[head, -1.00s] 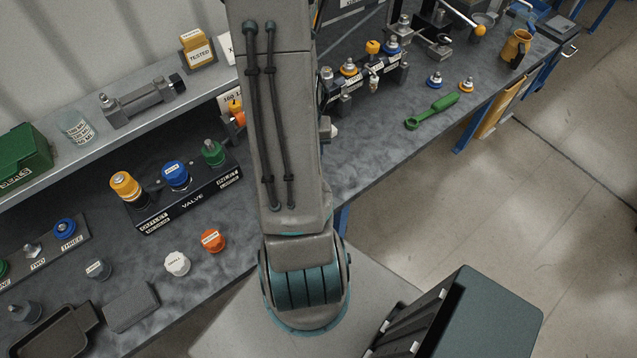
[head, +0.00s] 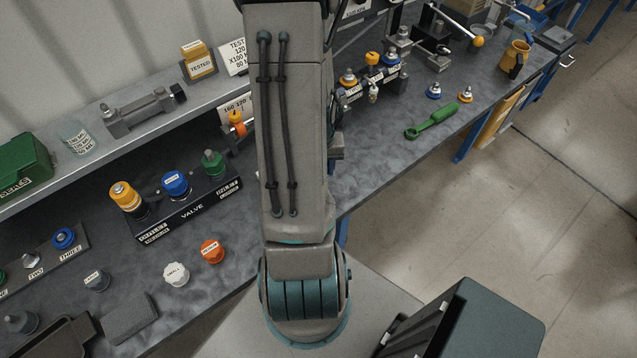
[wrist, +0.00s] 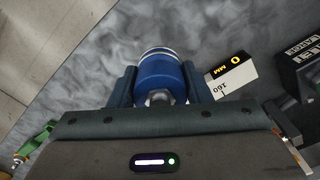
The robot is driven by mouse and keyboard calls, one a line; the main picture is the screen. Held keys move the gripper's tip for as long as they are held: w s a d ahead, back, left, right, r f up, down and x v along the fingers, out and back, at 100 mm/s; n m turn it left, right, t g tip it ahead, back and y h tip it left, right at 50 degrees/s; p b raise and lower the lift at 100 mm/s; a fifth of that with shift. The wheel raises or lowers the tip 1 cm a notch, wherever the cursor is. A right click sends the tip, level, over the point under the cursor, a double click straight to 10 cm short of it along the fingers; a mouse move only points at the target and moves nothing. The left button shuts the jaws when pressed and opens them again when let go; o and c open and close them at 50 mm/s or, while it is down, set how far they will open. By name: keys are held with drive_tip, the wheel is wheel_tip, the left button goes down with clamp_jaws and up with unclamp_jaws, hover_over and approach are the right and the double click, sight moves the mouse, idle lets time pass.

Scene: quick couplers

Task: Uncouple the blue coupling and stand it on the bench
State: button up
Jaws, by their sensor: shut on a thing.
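In the wrist view a blue coupling (wrist: 159,74) with a pale metal ring at its far end and a metal part at its near end sits between the two fingers. My gripper (wrist: 160,82) is shut on it. Grey bench surface shows behind and around the coupling; I cannot tell whether it touches the bench. In the head view my arm hides the gripper and the held coupling. Another blue-capped coupling (head: 176,184) stands on the valve block (head: 190,208), between a yellow one (head: 124,195) and a green one (head: 212,161).
A white-and-black scale marked 160 (wrist: 230,77) lies right of the coupling, with a dark labelled block (wrist: 300,68) beyond. Orange (head: 212,251) and white (head: 176,273) caps stand at front left.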

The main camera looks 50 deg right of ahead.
drive_tip(key=shift+f+b, duration=3.75)
drive_tip(key=shift+f+b, duration=0.7)
drive_tip(key=shift+b, duration=0.05)
drive_tip(key=o, duration=1.4)
drive_tip(key=shift+c, duration=0.2)
drive_tip(key=shift+r, duration=0.1)
wheel_tip(320, 180, up, 14)
drive_tip(key=shift+f, duration=0.15)
